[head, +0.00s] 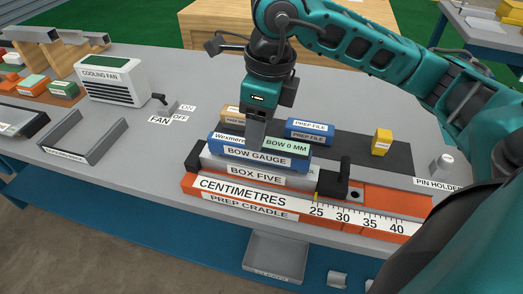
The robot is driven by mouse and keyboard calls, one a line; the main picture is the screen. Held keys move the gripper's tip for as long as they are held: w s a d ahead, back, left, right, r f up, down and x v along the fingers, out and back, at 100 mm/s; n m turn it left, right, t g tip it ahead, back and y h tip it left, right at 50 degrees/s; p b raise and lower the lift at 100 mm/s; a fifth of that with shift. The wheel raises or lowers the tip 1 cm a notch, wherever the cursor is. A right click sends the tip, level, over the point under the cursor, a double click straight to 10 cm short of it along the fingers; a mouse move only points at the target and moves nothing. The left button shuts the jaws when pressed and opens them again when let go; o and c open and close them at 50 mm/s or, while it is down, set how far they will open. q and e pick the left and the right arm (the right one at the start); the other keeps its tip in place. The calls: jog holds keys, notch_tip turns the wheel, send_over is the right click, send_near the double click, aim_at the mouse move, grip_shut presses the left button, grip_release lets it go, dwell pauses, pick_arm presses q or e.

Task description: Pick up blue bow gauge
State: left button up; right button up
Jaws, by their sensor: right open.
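The blue bow gauge (225,150) is a long bar labelled BOW GAUGE on its front, with a green BOW 0 MM patch on top. It lies on the grey BOX FIVE block (222,167) in the orange prep cradle (196,188). My right gripper (257,140) points down over the middle of the gauge, its fingertips at or just above the gauge's top. It is open; its fingers hide part of the top, and whether they touch the gauge cannot be told. My left gripper is not in view.
Behind the gauge lie a blue prep file (309,136) and a tan block (231,112). A yellow block (382,142) stands to the right. Black clamp posts (344,172) flank the cradle. The cooling fan (112,82) and an empty grey tray (75,140) are at left.

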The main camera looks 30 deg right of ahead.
jog(key=shift+w+d+f, duration=0.1)
jog(key=shift+w+f, duration=0.15)
jog(key=shift+f, duration=1.3)
jog(key=shift+w+f, duration=0.2)
jog(key=shift+f, duration=1.3)
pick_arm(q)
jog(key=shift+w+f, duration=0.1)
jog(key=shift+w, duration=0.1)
pick_arm(e)
jog(key=shift+c, duration=0.3)
grip_shut()
jog(key=shift+r, duration=0.15)
pick_arm(q)
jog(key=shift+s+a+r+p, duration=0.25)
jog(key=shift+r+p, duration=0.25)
jog(key=shift+p, duration=0.3)
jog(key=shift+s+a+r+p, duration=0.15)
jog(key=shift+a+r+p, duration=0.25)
jog(key=shift+p, duration=0.35)
pick_arm(e)
notch_tip(320, 180, up, 20)
